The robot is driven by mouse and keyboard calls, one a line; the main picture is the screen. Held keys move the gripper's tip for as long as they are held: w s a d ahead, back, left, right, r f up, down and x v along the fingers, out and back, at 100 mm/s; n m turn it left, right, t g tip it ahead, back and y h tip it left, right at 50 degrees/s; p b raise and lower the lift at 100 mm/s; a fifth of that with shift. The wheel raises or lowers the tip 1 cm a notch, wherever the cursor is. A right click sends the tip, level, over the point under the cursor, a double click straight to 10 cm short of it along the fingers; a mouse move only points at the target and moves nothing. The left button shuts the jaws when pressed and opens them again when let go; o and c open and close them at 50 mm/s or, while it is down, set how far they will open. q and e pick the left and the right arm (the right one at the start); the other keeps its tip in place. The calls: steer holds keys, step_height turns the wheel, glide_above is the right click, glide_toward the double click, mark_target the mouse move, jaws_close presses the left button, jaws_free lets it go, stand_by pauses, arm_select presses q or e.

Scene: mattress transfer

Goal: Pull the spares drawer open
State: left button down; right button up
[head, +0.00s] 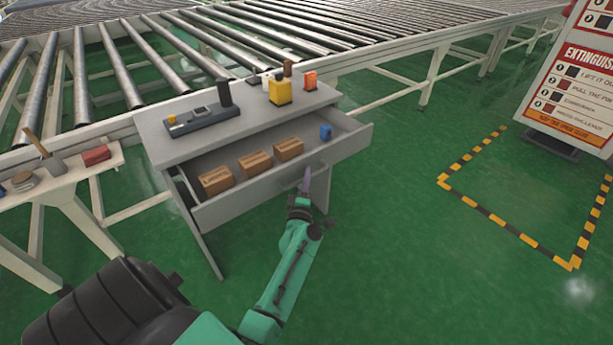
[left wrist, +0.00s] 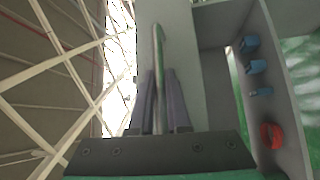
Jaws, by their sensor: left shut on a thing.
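The spares drawer (head: 250,195) is a grey drawer standing well out from the front of a grey desk (head: 185,145). Inside it lie several brown cartons (head: 255,162) and a small blue item (head: 326,132). My left gripper (head: 305,182) is at the drawer's front panel, right of its middle. In the left wrist view the fingers (left wrist: 160,85) are shut on the drawer's handle, a thin upright bar (left wrist: 158,50). My right gripper is not in view.
On the desk top stand a dark device (head: 203,118), a yellow holder (head: 280,92) and an orange item (head: 310,80). A roller conveyor (head: 190,45) runs behind. A small side table (head: 60,172) stands left. Green floor (head: 400,250) is clear at right, before a striped floor marking (head: 510,230).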

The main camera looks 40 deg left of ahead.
arm_select(q)
steer(key=c, duration=0.9)
jaws_free()
steer(key=p+v, duration=0.2)
steer(key=v, duration=1.2)
steer(key=shift+s+d, duration=0.1)
steer(key=shift+s, duration=0.15)
